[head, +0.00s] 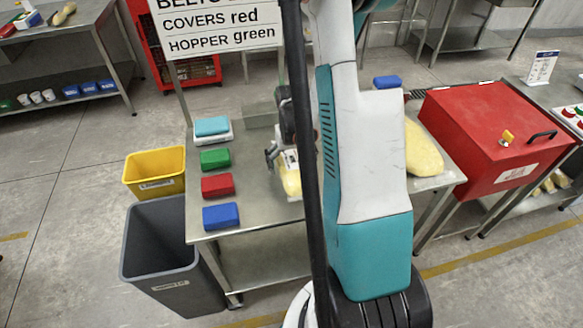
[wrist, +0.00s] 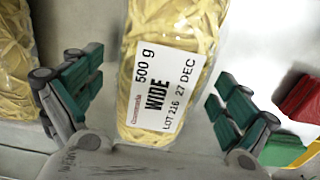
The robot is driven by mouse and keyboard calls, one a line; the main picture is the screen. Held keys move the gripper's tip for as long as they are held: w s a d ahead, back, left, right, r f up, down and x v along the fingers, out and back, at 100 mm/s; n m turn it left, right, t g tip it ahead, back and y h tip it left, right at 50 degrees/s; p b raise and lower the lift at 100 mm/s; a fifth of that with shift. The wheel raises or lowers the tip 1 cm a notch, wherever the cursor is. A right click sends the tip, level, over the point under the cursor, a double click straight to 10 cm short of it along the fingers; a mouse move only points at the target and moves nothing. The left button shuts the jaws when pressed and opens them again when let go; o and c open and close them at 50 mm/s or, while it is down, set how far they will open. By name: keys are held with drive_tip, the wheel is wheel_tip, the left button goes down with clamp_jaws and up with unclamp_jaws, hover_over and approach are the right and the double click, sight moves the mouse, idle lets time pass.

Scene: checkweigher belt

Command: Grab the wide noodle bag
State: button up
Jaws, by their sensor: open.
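The wide noodle bag (wrist: 170,60) is a clear bag of yellow noodles with a white label reading "500 g WIDE LOT 216 27 DEC". In the wrist view it lies between the two green-padded fingers of my gripper (wrist: 155,82), which is open with a visible gap on each side of the bag. In the head view the bag (head: 291,184) shows only in part beside my arm on the steel table, with my gripper (head: 274,156) over it. My arm hides the rest.
A second noodle bag (wrist: 14,60) lies left in the wrist view. Blue (head: 220,216), red (head: 217,185) and green (head: 215,158) blocks line the table's left side. A red hopper box (head: 490,135) stands right. Yellow (head: 155,170) and grey (head: 160,245) bins stand left.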

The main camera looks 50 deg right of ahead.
drive_tip(key=c, duration=1.6)
drive_tip(key=shift+o, duration=0.2)
drive_tip(key=shift+r, duration=0.15)
